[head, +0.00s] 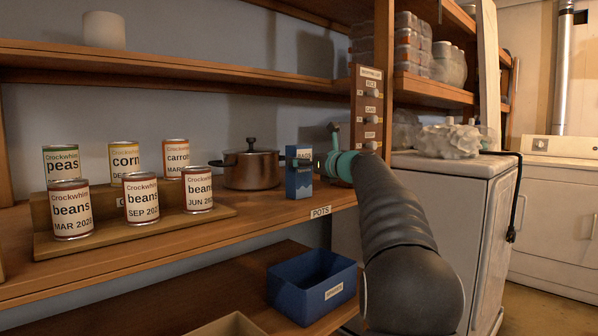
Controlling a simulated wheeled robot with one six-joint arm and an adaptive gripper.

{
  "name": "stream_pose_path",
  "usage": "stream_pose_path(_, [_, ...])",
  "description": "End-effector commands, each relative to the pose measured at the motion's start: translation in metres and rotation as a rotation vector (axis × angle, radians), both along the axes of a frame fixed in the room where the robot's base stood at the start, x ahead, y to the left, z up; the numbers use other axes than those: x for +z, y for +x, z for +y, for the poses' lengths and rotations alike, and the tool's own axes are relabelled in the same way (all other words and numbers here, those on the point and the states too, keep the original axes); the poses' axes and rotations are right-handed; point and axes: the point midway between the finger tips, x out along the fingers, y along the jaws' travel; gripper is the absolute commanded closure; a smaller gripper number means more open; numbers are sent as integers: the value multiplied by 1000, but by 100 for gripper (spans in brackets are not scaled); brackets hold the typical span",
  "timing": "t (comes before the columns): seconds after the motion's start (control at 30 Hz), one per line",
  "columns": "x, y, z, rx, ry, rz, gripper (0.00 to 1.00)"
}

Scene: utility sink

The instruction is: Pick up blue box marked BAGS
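The blue box marked BAGS (299,184) stands upright on the wooden shelf, to the right of the brown pot. Its upper front is partly covered by the dark fingers of my gripper (307,162). My gripper reaches in from the right at the height of the box's upper part, with its teal section just right of the box. The fingers overlap the box in this view. I cannot tell whether they touch it or how far they are closed.
A lidded brown pot (251,169) stands close to the box's left. Several cans, including a beans can (197,190), stand on a stepped rack farther left. A blue bin (312,285) sits on the lower shelf. A white appliance (455,205) stands right of my arm.

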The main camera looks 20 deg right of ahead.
Motion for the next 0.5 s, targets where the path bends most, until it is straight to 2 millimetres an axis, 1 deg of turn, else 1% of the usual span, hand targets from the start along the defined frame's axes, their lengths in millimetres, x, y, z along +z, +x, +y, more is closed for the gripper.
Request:
stream_pose_path(0.2, [4,30,11,2,0,1,6])
stream_pose_path(0.3, [4,39,14,2,0,0,6])
stream_pose_path(0.5, [3,43,15,1,0,0,6])
